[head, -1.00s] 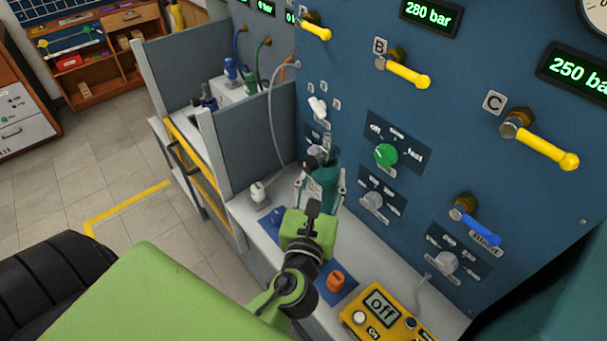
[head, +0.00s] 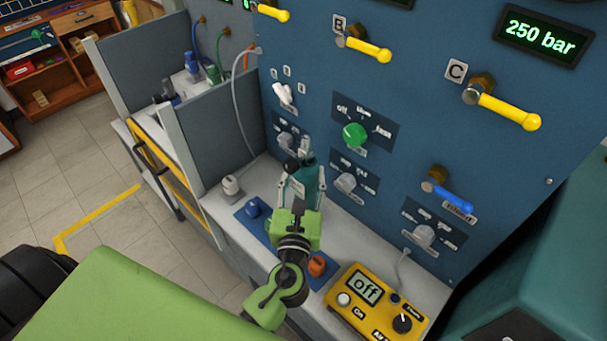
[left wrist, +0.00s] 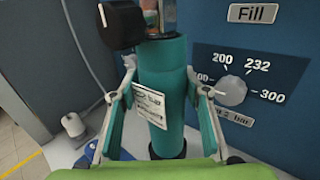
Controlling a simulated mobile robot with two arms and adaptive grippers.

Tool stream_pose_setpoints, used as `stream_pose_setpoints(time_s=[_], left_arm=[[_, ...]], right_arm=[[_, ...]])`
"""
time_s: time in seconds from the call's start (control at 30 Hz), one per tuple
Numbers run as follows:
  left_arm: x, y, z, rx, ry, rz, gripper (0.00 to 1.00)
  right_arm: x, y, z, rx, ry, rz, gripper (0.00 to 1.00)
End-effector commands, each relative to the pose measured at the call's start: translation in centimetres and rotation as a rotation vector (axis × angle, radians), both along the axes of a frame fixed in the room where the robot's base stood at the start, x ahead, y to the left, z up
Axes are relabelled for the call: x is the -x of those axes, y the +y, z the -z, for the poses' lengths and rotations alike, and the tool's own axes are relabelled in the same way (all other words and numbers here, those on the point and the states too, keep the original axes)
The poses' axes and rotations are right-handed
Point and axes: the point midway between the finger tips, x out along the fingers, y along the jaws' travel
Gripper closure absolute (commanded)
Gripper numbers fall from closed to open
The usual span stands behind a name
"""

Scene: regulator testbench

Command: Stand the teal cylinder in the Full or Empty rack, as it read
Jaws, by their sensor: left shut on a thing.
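The teal cylinder (head: 313,180) is between the fingers of my left gripper (head: 302,188), close in front of the blue panel. The left wrist view shows the cylinder (left wrist: 163,80) roughly upright, with a finger pressed on each side. It has a white label (left wrist: 149,103), too blurred to read fully, a black knob (left wrist: 120,25) at its top and a dark foot. I cannot tell whether the foot touches the bench. My right gripper is not in view. No rack marked Full or Empty can be read.
The blue panel carries yellow levers (head: 505,110), a blue lever (head: 450,195) and a green knob (head: 355,135). On the narrow bench are a yellow meter (head: 372,308) reading "off", an orange piece (head: 317,265) and a blue piece (head: 253,207). A grey partition (head: 215,130) stands left.

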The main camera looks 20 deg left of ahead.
Motion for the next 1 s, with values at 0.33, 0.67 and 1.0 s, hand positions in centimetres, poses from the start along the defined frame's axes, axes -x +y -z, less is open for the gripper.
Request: stream_pose_setpoints(time_s=[0.33,0.67,1.0], left_arm=[[0.0,0.0,0.2,0.0,0.001,0.0,0.4],[1.3,-0.4,0.3,0.001,0.004,0.001,0.4],[8.1,-2.6,0.4,0.001,0.004,0.001,0.4]], right_arm=[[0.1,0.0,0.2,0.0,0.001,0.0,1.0],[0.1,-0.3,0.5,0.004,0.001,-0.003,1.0],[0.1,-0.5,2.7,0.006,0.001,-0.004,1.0]])
